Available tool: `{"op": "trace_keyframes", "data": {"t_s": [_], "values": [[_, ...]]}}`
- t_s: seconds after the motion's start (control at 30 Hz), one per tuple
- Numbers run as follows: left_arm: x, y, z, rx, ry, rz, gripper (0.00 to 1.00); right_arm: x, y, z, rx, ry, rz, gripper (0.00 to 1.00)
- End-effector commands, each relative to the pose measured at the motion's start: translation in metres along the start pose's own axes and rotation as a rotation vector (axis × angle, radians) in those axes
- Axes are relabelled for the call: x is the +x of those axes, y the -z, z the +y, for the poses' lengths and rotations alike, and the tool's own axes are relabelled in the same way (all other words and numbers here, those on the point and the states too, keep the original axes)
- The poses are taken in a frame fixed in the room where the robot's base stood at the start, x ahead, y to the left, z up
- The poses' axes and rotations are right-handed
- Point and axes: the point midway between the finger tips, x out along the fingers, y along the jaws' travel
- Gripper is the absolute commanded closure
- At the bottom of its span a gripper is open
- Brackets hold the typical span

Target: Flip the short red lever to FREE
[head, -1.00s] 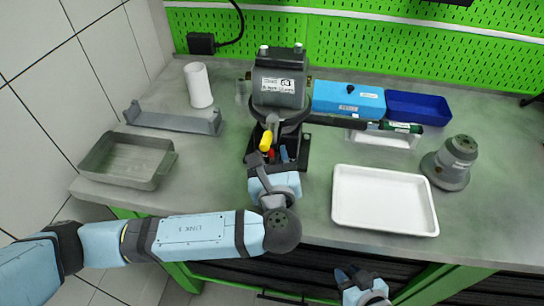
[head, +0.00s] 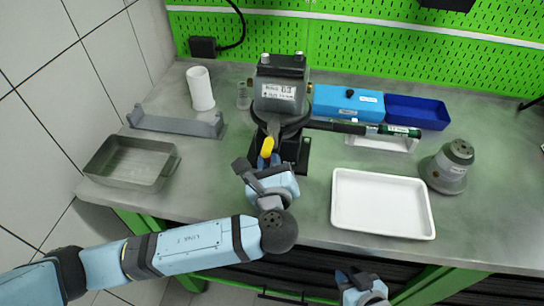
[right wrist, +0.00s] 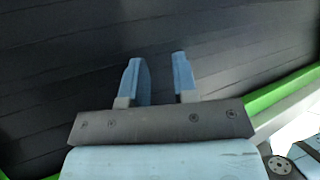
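The dark grey pump (head: 279,92) stands upright on the bench in the head view. A yellow-tipped lever (head: 267,146) sticks out at its front. I cannot make out the short red lever; my left gripper seems to cover that area just below the yellow tip. My left gripper (head: 267,162) is close against the pump's front, its blue fingertips near the yellow lever. Whether it is open, shut or touching a lever is too small to tell. My right gripper (head: 351,275) is low at the bench's front edge; the right wrist view shows its fingers (right wrist: 158,62) apart and empty.
A white tray (head: 382,229) lies right of the pump, with a grey round-based device (head: 449,167) beyond it. A grey tray (head: 130,181), grey bracket (head: 177,125) and white cylinder (head: 200,89) are at the left.

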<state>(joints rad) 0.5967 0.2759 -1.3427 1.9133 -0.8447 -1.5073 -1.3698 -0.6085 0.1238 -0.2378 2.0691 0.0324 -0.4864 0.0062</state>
Motion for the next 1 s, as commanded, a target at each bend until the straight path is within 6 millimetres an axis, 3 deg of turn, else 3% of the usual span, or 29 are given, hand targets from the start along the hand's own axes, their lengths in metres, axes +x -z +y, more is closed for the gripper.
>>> {"op": "trace_keyframes", "data": {"t_s": [0.5,1.0], "values": [[0.0009,0.0017,0.0076,-0.270,-0.014,0.077,1.00,-0.0035,0.0093,0.0006,0.021,-0.005,-0.009,0.73],[0.0012,0.0031,0.0089,-0.302,-0.015,0.086,1.00,-0.0077,0.0071,0.0018,0.003,-0.002,-0.011,0.73]]}}
